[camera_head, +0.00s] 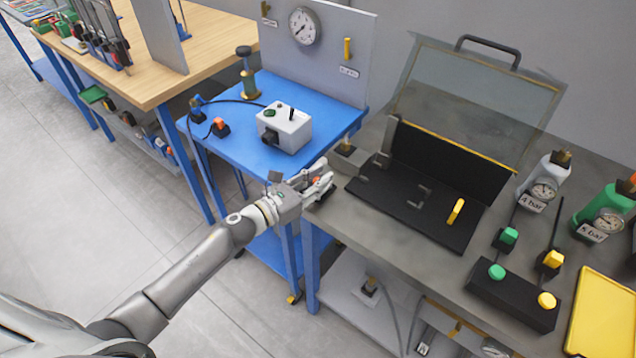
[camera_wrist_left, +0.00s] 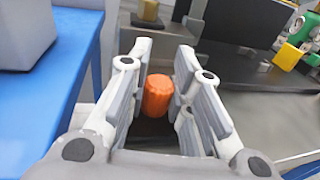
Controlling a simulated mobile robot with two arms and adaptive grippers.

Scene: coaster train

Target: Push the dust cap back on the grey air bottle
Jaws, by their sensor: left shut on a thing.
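The grey air bottle (camera_head: 541,182) stands at the right on the grey bench, with a gauge, a "4 bar" label and a brass-coloured top. My left gripper (camera_head: 322,183) is over the left front corner of this bench, well away from the bottle. In the left wrist view its fingers (camera_wrist_left: 170,95) are closed around a short orange cap (camera_wrist_left: 157,96); I cannot tell for sure that it is the dust cap. In the head view the fingers mostly hide it. My right gripper is not in view.
A green "5 bar" bottle (camera_head: 600,212) stands right of the grey one. An open black case (camera_head: 400,205) with a clear lid lies between gripper and bottles. A black box with green and yellow knobs (camera_head: 512,298) and a yellow tray (camera_head: 603,320) are at front right.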

